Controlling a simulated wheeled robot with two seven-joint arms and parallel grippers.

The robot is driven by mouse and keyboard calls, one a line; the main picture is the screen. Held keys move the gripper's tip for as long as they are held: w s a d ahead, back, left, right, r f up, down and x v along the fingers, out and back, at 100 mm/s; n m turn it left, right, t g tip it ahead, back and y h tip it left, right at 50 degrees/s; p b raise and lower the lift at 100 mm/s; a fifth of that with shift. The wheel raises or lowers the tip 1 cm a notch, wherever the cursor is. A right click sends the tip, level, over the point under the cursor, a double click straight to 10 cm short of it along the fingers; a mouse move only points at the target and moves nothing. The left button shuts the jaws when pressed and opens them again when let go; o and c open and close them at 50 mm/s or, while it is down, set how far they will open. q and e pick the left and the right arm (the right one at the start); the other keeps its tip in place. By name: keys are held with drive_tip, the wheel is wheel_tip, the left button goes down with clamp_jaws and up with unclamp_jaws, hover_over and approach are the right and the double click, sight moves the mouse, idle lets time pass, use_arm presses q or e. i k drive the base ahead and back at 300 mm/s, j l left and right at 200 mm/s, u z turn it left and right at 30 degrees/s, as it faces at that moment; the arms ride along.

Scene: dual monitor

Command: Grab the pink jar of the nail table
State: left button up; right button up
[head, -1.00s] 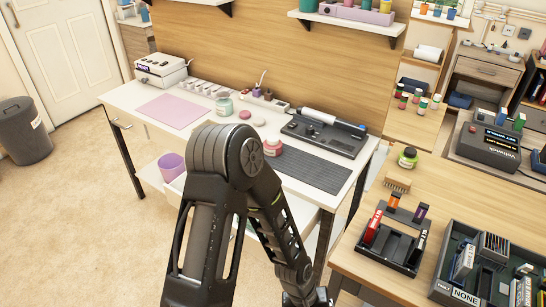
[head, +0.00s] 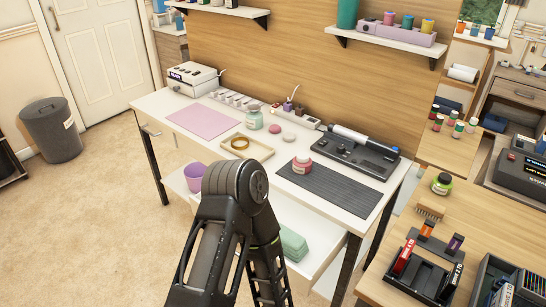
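The pink jar (head: 302,167) stands upright at the left end of the dark ridged mat (head: 333,190) on the white nail table (head: 262,178). It has a pale label and a pink lid, and nothing touches it. One of my arms rises from the bottom centre, with its elbow in front of the table's front edge, to the left of and nearer than the jar. Its forearm runs down out of the picture. Neither gripper is in view.
A black device (head: 345,157) with a white roller is behind the mat. A wooden table (head: 462,203) with several items is at right.

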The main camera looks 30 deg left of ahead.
sight(301, 169)
drive_tip(key=i+j+u, duration=0.1)
drive_tip(key=u, duration=0.25)
drive_tip(key=i+j+u, duration=0.15)
drive_tip(key=u, duration=0.25)
drive_tip(key=j+z, duration=0.2)
drive_tip(key=z, duration=0.25)
drive_tip(key=j+z, duration=0.2)
drive_tip(key=z, duration=0.3)
drive_tip(key=k+j+z, duration=0.15)
drive_tip(key=z, duration=0.3)
drive_tip(key=k+j+z, duration=0.1)
drive_tip(key=z, duration=0.4)
drive_tip(key=k+j+z, duration=0.35)
drive_tip(key=k+j, duration=0.4)
drive_tip(key=k, duration=0.15)
